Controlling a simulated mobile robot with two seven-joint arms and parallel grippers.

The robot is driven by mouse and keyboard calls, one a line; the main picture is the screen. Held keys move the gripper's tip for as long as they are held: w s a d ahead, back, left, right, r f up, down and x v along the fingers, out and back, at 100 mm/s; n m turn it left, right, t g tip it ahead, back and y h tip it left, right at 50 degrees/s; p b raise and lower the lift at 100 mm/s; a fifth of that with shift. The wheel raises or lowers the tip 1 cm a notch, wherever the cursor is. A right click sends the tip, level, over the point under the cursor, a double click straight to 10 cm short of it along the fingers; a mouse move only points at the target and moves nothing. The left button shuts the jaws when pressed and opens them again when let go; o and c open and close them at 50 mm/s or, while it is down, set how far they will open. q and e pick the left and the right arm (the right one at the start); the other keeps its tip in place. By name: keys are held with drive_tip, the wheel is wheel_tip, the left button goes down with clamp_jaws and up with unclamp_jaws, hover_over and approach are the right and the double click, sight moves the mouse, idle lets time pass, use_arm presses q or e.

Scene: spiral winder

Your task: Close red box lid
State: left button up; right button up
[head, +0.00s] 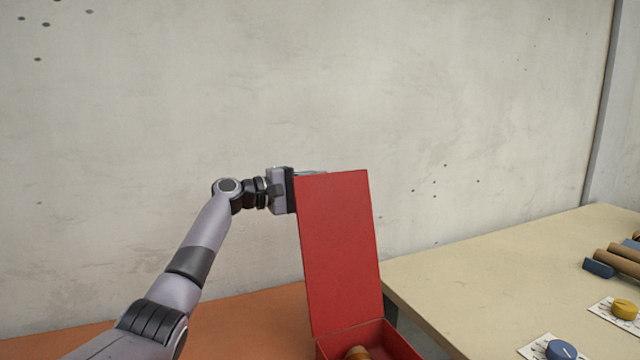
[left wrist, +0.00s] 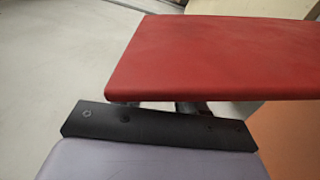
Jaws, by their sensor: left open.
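The red box (head: 390,341) stands at the bottom of the head view, cut off by the frame edge. Its red lid (head: 340,250) is open and stands nearly upright. My left gripper (head: 291,187) is at the upper left edge of the lid, with its fingers mostly hidden behind it. In the left wrist view the lid (left wrist: 220,55) is a broad red panel across the fingers (left wrist: 188,107). The left gripper is open; whether it touches the lid I cannot tell. My right gripper is not in view.
A brown cylindrical item (head: 357,353) lies inside the box. An orange surface (head: 250,315) lies left of the box. A pale table (head: 480,270) to the right carries a blue knob (head: 561,349), a yellow knob (head: 624,309) and brown rolls (head: 618,262). A bare wall (head: 200,90) stands behind.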

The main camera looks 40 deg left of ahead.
use_arm(q)
drive_tip(key=shift+w+d, duration=0.25)
drive_tip(key=shift+w, duration=0.2)
clamp_jaws()
drive_tip(key=shift+f, duration=0.1)
drive_tip(key=shift+d, duration=0.1)
